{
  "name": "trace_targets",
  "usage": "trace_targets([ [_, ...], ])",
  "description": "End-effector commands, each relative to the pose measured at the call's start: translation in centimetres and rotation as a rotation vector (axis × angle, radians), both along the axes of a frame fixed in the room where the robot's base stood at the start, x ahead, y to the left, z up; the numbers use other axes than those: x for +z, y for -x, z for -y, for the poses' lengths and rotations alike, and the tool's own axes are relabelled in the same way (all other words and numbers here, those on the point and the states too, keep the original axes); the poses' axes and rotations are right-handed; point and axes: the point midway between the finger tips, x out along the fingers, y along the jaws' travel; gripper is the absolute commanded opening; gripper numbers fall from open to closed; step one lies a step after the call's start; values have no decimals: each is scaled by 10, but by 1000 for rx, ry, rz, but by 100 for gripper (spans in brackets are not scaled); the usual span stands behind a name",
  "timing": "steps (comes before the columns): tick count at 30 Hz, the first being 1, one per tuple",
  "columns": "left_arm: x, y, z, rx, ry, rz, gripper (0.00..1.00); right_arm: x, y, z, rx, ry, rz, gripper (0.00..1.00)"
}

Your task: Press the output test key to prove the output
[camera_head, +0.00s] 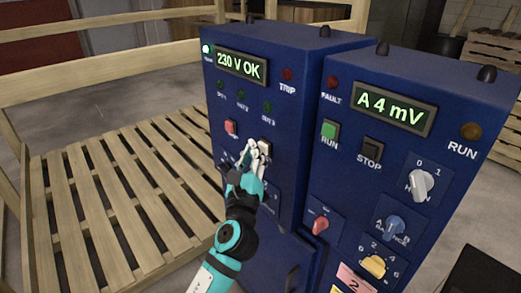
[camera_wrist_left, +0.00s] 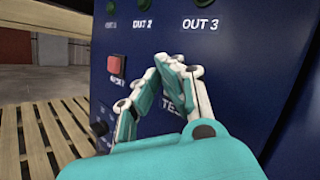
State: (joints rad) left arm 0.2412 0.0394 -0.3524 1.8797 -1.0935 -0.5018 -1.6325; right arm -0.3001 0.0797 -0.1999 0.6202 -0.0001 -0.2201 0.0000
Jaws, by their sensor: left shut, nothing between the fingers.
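My left gripper (camera_head: 258,150) is shut and empty at the front of the left blue cabinet (camera_head: 215,152), over the area below the OUT 3 lamp (camera_head: 267,107). In the left wrist view its fingertips (camera_wrist_left: 174,64) meet in front of the panel, above a partly covered label (camera_wrist_left: 170,104) that starts "TES". The test key itself is mostly hidden behind the fingers; I cannot tell whether they touch it. The red RESET button (camera_wrist_left: 114,65) is to its left. The display (camera_head: 241,67) reads "230 V OK". The OUT lamps look dark green. My right gripper is not in view.
The right blue cabinet (camera_head: 440,148) stands close beside, with a display (camera_head: 396,107) reading "A 4 mV", a green RUN button (camera_head: 329,131), a dark STOP button (camera_head: 370,150) and several knobs. A wooden pallet (camera_head: 125,190) lies at left.

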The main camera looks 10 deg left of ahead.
Motion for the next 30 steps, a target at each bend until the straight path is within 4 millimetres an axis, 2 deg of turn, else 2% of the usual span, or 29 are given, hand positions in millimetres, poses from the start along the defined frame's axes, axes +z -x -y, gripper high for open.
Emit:
trace_targets([
  [22, 0, -5, 4, -2, 1, 0, 0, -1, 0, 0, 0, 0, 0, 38],
  [30, 0, 2, -2, 0, 0, -1, 0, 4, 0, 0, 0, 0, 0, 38],
])
